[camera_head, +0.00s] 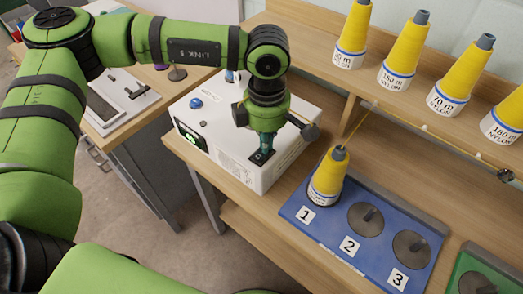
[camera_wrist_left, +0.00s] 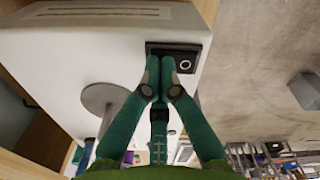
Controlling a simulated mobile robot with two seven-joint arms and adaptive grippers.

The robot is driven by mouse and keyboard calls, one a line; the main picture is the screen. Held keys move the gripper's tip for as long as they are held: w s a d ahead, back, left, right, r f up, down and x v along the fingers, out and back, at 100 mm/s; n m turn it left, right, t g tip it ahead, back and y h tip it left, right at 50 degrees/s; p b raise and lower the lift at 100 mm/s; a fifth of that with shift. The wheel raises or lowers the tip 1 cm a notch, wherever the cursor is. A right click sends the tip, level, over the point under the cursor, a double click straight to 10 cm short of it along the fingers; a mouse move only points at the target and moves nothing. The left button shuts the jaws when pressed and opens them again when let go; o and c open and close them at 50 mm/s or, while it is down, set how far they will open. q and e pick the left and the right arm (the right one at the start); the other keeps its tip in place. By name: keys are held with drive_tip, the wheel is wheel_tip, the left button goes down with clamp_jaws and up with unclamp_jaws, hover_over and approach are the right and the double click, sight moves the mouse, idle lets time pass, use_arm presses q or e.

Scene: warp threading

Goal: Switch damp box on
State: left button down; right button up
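My left gripper (camera_head: 266,148) points down at the switch. In the left wrist view its fingertips (camera_wrist_left: 159,66) are together, nothing seen between them, over one side of the switch. They hide part of it; contact cannot be told. My right gripper is out of view.
A blue tray (camera_head: 325,238) with numbered places stands right of the box, a yellow thread cone (camera_head: 328,178) on place 1. Several yellow cones stand on the shelf (camera_head: 395,105) behind. A green tray (camera_head: 466,268) is at lower right.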

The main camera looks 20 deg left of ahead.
use_arm(q)
drive_tip(key=shift+r+p, duration=0.4)
drive_tip(key=shift+r, duration=0.3)
drive_tip(key=shift+r+p, duration=1.1)
drive_tip(key=shift+r, duration=1.6)
